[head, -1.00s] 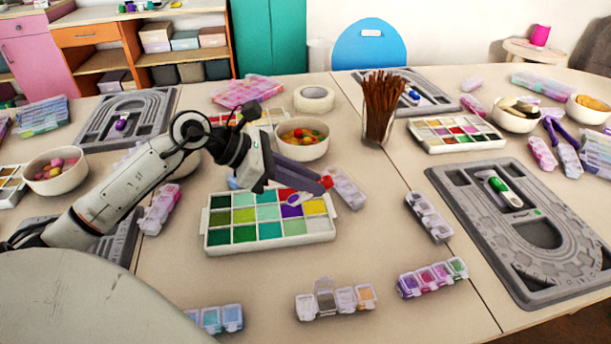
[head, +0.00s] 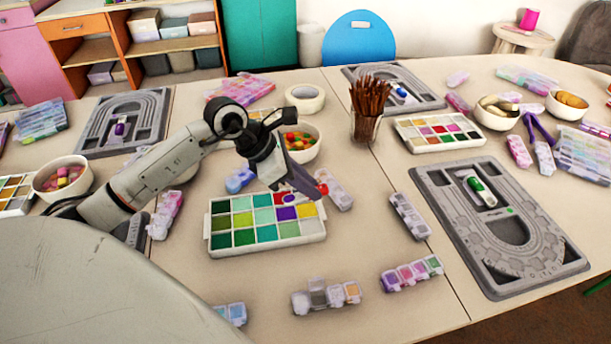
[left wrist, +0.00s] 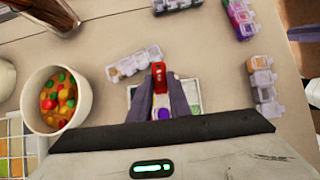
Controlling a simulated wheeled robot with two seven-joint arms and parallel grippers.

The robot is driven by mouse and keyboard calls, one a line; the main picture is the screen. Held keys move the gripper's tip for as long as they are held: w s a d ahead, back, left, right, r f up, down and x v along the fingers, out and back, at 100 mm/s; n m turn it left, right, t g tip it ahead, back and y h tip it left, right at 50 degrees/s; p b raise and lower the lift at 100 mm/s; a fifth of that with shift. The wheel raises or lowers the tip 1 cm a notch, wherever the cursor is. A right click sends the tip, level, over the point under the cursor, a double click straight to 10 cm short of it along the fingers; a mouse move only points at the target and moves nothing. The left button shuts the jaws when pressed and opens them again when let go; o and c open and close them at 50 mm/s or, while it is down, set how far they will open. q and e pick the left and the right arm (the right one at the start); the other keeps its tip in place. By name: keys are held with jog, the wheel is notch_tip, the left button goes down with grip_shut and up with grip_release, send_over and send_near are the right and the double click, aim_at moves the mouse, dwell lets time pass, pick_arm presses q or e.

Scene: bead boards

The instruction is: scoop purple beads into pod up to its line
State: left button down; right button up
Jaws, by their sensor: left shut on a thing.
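The bead tray (head: 266,250) is white with square compartments of green, teal, red, yellow and purple beads; the purple beads (head: 286,213) are on its right side. My left gripper (head: 308,190) is over the tray's right side, shut on a red-handled scoop (head: 322,189). The scoop also shows between the fingers in the left wrist view (left wrist: 158,70). Its bowl is small and partly hidden, so I cannot tell what is in it. A pod strip (head: 327,296) with one raised lid lies in front of the tray; it also shows in the left wrist view (left wrist: 263,85). Its fill line is too small to see.
Closed pod strips lie right of the tray (head: 410,215) and at front right (head: 411,274). A bowl of colourful beads (head: 302,143) stands behind the tray. A cup of brown sticks (head: 366,128) and a grey bead board (head: 470,240) are farther right. Bare table separates tray and front strips.

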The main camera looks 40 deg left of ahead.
pick_arm(q)
jog(key=shift+w+r+p, duration=0.15)
jog(key=shift+r+p, duration=0.35)
jog(key=shift+p, duration=0.15)
jog(key=shift+w+d+r+g+y+p, duration=0.2)
jog(key=shift+g+y+p, duration=0.5)
jog(key=shift+p, duration=0.3)
